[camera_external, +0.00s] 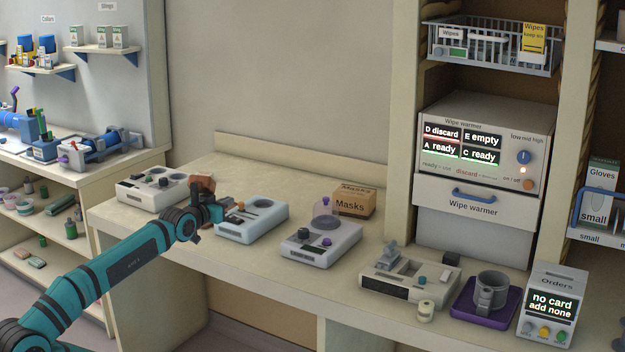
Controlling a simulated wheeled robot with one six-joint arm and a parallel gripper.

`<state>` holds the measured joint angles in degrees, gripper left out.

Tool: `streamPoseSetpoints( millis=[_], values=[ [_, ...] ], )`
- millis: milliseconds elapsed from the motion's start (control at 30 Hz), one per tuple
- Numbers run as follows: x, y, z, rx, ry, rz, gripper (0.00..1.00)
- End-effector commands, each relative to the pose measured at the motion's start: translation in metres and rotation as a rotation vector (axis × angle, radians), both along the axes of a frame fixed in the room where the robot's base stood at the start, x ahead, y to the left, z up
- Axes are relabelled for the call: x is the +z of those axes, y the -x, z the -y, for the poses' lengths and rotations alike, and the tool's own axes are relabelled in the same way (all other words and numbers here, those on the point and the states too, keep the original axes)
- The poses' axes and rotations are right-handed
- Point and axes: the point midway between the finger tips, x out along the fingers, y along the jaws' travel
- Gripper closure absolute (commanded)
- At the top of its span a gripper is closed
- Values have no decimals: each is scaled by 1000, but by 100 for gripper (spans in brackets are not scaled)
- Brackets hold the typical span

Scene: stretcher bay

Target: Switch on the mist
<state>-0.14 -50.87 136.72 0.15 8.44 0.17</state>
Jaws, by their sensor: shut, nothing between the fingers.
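No label reading "mist" can be made out, so I cannot tell which device makes it. A white device (149,190) with dark knobs stands at the far left. My gripper (215,213) is shut and empty, at the left end of the light blue device; whether it touches it is unclear. A brown item (202,184) shows behind my gripper, partly hidden.
A Masks box (354,201) stands behind the domed device. To the right are a beige device (409,277), a grey mug (491,287) on a purple base (484,308) and an Orders box (552,300). The wipe warmer (478,150) is above. Bare counter lies along the front edge.

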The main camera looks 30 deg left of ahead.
Motion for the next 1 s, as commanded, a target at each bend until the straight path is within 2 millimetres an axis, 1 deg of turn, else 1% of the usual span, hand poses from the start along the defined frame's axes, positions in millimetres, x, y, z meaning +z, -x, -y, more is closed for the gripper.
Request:
streamPoseSetpoints(
  millis=[167,500,700,1000],
  values=[
    [4,-22,-5,12,-23,-110,100],
    [8,-70,-21,43,-76,-419,100],
    [9,-94,-33,58,-101,-602,100],
    [10,-123,-54,81,-126,-877,100]
  ],
)
